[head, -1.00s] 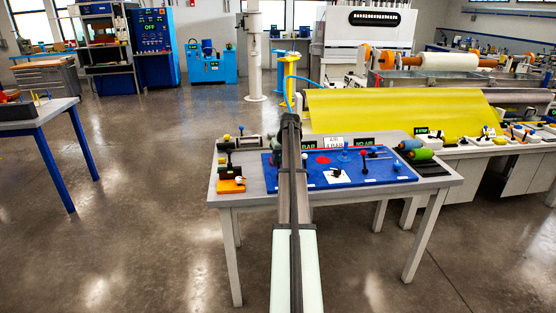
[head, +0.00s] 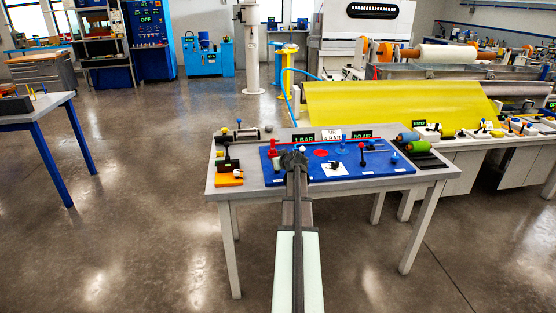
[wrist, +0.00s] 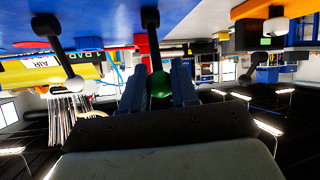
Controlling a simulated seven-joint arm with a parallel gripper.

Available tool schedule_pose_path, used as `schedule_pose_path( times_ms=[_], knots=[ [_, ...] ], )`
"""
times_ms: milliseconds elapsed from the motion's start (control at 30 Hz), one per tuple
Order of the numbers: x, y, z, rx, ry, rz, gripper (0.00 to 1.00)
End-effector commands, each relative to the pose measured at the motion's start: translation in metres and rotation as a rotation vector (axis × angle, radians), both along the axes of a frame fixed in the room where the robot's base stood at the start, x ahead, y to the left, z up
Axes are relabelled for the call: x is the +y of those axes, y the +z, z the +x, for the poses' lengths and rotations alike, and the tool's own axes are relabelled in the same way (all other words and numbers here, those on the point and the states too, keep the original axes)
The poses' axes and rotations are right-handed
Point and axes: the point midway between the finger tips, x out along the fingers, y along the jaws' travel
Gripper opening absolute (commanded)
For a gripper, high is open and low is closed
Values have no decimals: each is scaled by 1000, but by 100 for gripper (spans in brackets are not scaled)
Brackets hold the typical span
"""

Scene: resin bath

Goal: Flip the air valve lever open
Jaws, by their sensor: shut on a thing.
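My gripper (head: 293,158) is at the left part of a blue panel (head: 387,167) on a grey table. In the wrist view, which is upside down, my two fingers (wrist: 159,92) are shut on the green knob (wrist: 159,84) of a black lever (wrist: 151,42). The lever's shaft runs from the knob to the blue panel. A second black lever with a pale knob (wrist: 43,63) stands beside it, apart from my fingers. In the head view my arm hides the held lever. I cannot read a label on it.
Signs reading "1 BAR" (head: 303,141) and "NO AIR" (head: 361,134) stand at the back. A red part (head: 273,147) and a blue post (head: 342,145) rise from the panel. An orange block (head: 229,180) lies left; coloured rollers (head: 413,146) lie right.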

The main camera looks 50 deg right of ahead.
Motion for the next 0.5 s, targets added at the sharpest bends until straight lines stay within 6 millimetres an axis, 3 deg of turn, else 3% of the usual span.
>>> schedule_pose_path(
  times_ms=[500],
  knots=[
    [7, -9, -7, 13, 5, 8, 0]
  ],
)
